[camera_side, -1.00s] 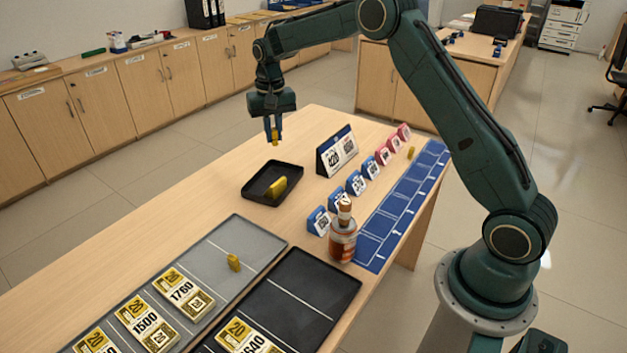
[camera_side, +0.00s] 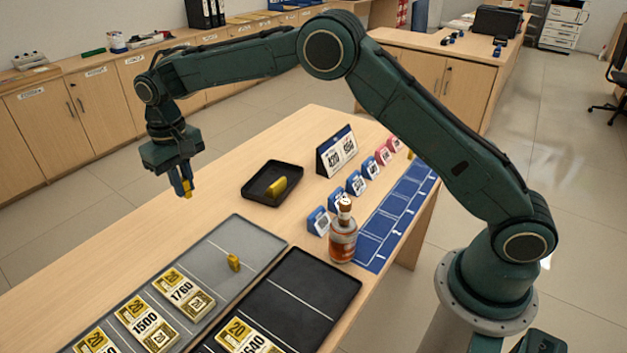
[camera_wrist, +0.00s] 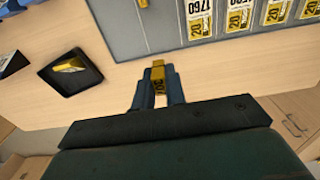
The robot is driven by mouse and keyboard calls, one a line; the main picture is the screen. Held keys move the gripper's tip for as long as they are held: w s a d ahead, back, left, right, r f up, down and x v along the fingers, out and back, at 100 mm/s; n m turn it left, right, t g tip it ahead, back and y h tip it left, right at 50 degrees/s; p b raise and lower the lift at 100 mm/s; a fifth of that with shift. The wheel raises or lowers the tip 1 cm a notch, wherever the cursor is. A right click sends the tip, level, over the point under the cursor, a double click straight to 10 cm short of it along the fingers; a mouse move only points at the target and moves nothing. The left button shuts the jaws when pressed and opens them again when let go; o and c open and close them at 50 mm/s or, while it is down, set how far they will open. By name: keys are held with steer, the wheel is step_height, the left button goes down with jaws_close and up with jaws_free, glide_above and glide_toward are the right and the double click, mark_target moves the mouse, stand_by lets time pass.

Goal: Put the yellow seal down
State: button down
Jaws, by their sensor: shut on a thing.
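My gripper (camera_side: 183,188) is shut on a yellow seal (camera_side: 187,189) and holds it in the air above the left edge side of the table. In the wrist view the seal (camera_wrist: 158,72) sits between the two blue fingers of my gripper (camera_wrist: 158,90). A second yellow piece (camera_side: 277,187) lies in the small black tray (camera_side: 256,178). A third yellow piece (camera_side: 233,262) stands on the grey tray (camera_side: 240,235).
Yellow-and-white number blocks (camera_side: 150,325) fill the near end of the grey tray. A black tray (camera_side: 318,275) lies beside it. A bottle (camera_side: 343,238), blue tent cards (camera_side: 338,201) and a blue marked strip (camera_side: 395,215) are on the right. Wood left of the small tray is bare.

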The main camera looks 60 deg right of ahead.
mark_target(207, 259)
steer(key=shift+f, duration=9.95)
steer(key=shift+f, duration=0.15)
steer(key=c, duration=1.5)
jaws_free()
steer(key=shift+o, duration=0.2)
step_height(207, 259, up, 12)
steer(key=shift+r, duration=0.25)
